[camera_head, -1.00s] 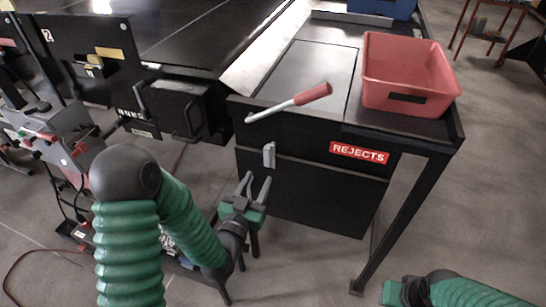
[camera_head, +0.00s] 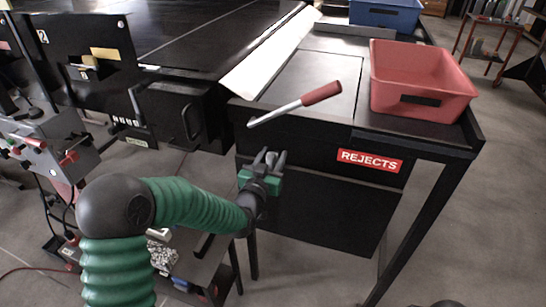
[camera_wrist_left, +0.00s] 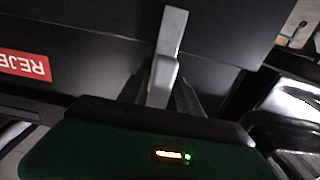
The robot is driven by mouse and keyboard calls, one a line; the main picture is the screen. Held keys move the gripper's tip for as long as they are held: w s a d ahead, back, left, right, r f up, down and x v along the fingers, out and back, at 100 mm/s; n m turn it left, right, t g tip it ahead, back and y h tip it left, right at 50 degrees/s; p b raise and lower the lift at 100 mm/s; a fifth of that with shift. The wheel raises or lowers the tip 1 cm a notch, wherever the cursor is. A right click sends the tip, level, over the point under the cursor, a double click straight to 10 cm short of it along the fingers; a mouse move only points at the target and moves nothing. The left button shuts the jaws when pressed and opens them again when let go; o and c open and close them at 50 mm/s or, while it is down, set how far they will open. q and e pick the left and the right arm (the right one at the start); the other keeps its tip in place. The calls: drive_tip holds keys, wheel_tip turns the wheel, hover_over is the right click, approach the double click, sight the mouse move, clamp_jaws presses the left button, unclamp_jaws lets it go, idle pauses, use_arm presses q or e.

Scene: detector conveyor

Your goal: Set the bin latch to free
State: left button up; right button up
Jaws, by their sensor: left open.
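The bin latch is a small grey metal lever on the front of the black bin (camera_head: 320,210), beside the red REJECTS sign (camera_head: 370,161). My left gripper (camera_head: 269,157) is open at the latch and mostly hides it in the head view. In the left wrist view the latch (camera_wrist_left: 171,40) runs down between my two dark fingers, one on each side. I cannot tell whether the fingers touch it. My right gripper is not in view.
A lever with a red grip (camera_head: 321,93) sticks out just above the latch. A red tray (camera_head: 422,80) stands on the table top at right, with a blue tray (camera_head: 388,14) behind. A black box with a handle (camera_head: 185,115) is left of the bin.

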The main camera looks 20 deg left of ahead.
use_arm(q)
drive_tip(key=shift+c, duration=0.3)
drive_tip(key=shift+d, duration=0.2)
drive_tip(key=c, duration=0.5)
clamp_jaws()
idle(0.4)
